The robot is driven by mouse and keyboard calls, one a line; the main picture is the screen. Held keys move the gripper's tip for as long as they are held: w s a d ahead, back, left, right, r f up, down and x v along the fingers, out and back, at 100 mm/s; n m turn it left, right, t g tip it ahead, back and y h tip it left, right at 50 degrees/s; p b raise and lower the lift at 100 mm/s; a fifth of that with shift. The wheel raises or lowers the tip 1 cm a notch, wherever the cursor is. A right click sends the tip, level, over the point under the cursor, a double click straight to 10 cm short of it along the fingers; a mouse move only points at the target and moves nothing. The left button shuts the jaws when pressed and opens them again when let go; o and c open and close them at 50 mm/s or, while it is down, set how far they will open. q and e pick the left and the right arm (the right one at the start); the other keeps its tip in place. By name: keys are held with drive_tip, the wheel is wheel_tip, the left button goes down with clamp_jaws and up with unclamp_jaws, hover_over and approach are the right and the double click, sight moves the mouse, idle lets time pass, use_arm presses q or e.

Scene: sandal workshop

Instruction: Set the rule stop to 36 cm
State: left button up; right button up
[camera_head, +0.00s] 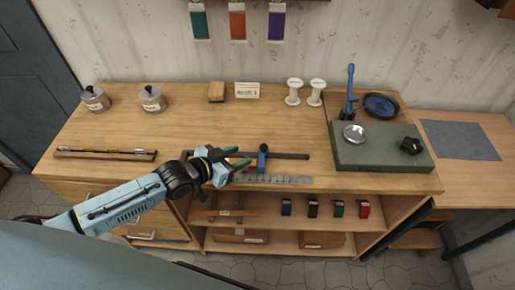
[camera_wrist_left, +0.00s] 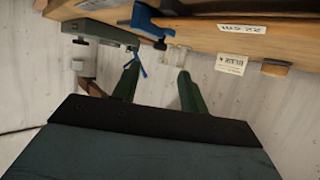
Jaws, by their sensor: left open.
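The rule stop (camera_head: 262,158) is a small blue block on a dark bar (camera_head: 290,156) near the front of the bench. A silver rule (camera_head: 285,179) with markings too small to read lies just in front of it. My left gripper (camera_head: 240,157) is open and empty, with its green fingers just left of the stop. In the left wrist view the open fingers (camera_wrist_left: 157,82) show with nothing between them, and the blue stop (camera_wrist_left: 143,17) shows beyond them near the top. I cannot tell what figure the stop stands at. My right gripper is not in view.
A green slab (camera_head: 355,158) with a metal dish (camera_head: 354,133) and a dark object stands to the right. Two white spools (camera_head: 294,92), a card (camera_head: 247,90) and two lidded tins (camera_head: 152,98) stand at the back. A wooden rack (camera_head: 105,154) lies at left. The bench middle is clear.

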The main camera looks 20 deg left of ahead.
sight(261, 148)
use_arm(q)
drive_tip(key=x, duration=0.8)
drive_tip(key=shift+w+d+f+b, duration=0.1)
drive_tip(key=shift+w+d+b, duration=0.05)
drive_tip(key=shift+w+b, duration=0.15)
drive_tip(key=shift+s, duration=0.1)
clamp_jaws()
